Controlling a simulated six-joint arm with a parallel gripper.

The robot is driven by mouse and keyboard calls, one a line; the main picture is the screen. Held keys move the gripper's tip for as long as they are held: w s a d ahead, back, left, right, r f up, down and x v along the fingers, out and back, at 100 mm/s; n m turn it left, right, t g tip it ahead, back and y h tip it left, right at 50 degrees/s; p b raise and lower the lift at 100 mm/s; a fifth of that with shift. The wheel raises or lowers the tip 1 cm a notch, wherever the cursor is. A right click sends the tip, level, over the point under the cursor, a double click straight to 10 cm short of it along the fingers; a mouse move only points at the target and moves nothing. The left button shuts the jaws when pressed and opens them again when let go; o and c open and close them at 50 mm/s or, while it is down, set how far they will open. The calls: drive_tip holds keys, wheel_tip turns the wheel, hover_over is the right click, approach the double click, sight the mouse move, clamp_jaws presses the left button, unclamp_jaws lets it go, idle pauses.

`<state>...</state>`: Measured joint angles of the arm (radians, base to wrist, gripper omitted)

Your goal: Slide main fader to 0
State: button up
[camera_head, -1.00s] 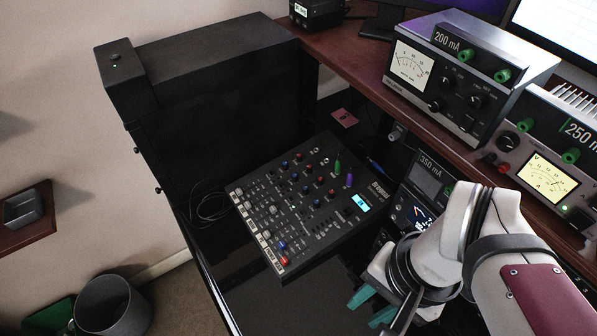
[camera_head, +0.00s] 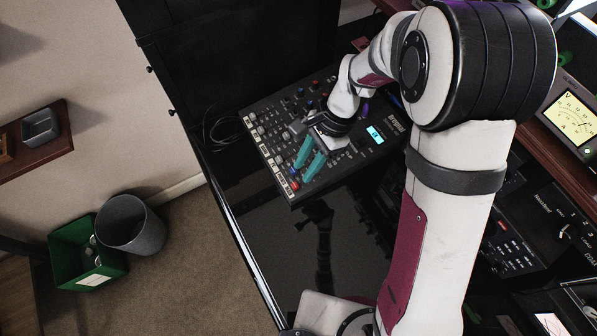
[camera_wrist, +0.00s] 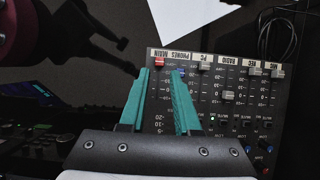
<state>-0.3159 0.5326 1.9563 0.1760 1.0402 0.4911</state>
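The black mixer (camera_head: 345,172) lies on the dark desk. Its main fader has a red cap (camera_wrist: 159,62) near the MAIN label, at the label end of its slot; the red cap also shows in the head view (camera_head: 295,186). My gripper (camera_head: 302,174) is over the mixer with two teal fingers apart and nothing held. In the wrist view, my gripper (camera_wrist: 160,73) has its fingertips on either side of the main column, with the red cap just beyond them. The right finger is close to the blue phones fader cap (camera_wrist: 181,71); contact cannot be told.
Grey fader caps (camera_wrist: 228,96) and several small knobs (camera_wrist: 248,149) stand to the right in the wrist view. A white sheet (camera_wrist: 186,18) lies beyond the mixer. Bare dark desk (camera_head: 260,225) is in front of the mixer. A black cabinet (camera_head: 230,60) stands behind.

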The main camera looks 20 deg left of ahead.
sight(295, 184)
drive_tip(key=x, duration=0.5)
drive_tip(key=shift+f, duration=0.1)
clamp_jaws()
idle(1.2)
